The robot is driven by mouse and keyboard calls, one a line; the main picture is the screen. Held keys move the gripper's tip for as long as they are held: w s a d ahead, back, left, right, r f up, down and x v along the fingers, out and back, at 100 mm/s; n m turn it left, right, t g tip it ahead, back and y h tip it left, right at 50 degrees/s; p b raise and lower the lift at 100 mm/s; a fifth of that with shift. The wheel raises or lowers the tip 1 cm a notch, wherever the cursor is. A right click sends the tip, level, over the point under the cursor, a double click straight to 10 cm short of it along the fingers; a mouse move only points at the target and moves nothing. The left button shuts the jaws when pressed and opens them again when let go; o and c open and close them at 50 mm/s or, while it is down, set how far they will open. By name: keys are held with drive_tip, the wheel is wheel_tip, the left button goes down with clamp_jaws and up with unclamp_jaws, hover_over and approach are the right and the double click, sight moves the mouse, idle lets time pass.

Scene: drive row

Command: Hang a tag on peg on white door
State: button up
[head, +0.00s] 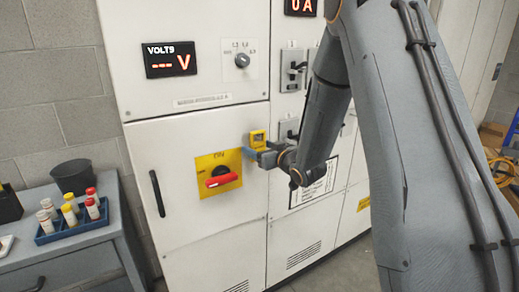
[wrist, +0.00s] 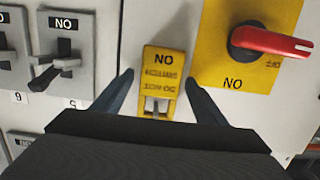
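A yellow tag (head: 258,137) with dark lettering is at the white door (head: 150,145), just right of the yellow switch plate. In the wrist view the tag (wrist: 164,72) appears upside down, with a slot at its lower end. A grey metal piece, apparently the peg (wrist: 155,107), shows in the slot. The tag seems to hang on it; exact contact cannot be told. My gripper (head: 262,155) is just below and in front of the tag. In the wrist view its fingers (wrist: 159,76) stand apart on both sides of the tag, with a clear gap at left.
A red rotary handle (head: 222,180) sits on the yellow plate (head: 209,163), close to my gripper. A black door handle (head: 157,193) is further left. Grey switches (wrist: 56,66) are on the neighbouring panel. A grey cabinet (head: 75,262) with a blue tray (head: 67,234) stands at left.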

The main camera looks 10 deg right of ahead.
drive_tip(key=s+d+f+m+g+h+b, duration=0.1)
drive_tip(key=s+f+g+h, duration=0.15)
drive_tip(key=s, duration=0.55)
drive_tip(key=s+d+f+m+g+h, duration=0.1)
drive_tip(key=s+f+g, duration=0.3)
drive_tip(key=s, duration=0.4)
drive_tip(key=s+d+f+m+g+h+b, duration=0.1)
drive_tip(key=s+d+f+g+h, duration=0.15)
drive_tip(key=s, duration=0.65)
drive_tip(key=s+a+g+y, duration=0.1)
drive_tip(key=s+a+g, duration=0.3)
drive_tip(key=s, duration=0.8)
drive_tip(key=shift+s+f+m+g, duration=0.35)
drive_tip(key=shift+f+g, duration=0.1)
drive_tip(key=shift+g, duration=0.25)
